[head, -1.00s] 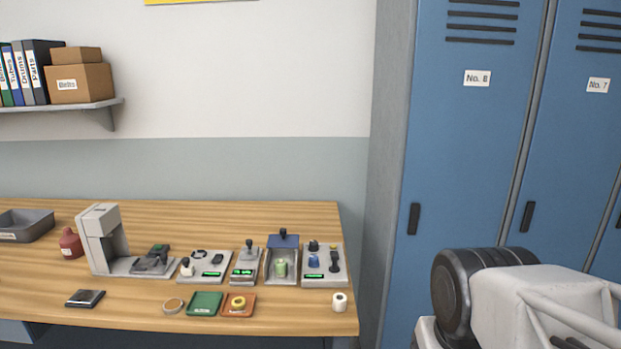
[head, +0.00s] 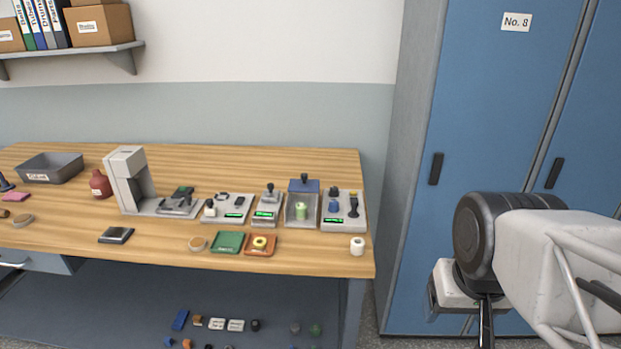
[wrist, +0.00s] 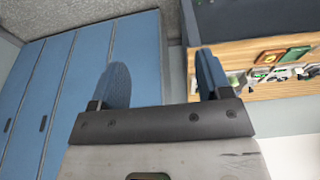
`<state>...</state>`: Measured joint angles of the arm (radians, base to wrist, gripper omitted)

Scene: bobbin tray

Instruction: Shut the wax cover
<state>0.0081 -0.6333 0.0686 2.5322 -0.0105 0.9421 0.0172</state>
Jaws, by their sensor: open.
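A blue cover (head: 304,186) with a black knob stands raised at the back of a small grey open-topped box (head: 290,216) on the bench; I take it to be the wax cover. A pale green cylinder (head: 302,210) sits inside the box, in plain view. My gripper (wrist: 162,72) is open and empty in the wrist view, with its two blue fingers wide apart. It is off to the right of the bench, in front of the lockers, well away from the cover.
Left of the box is a small grey unit (head: 266,212) with a green display. A white spool (head: 357,246), an orange tray (head: 261,252) and a green tray (head: 227,242) lie in front. Blue lockers (head: 480,120) stand right.

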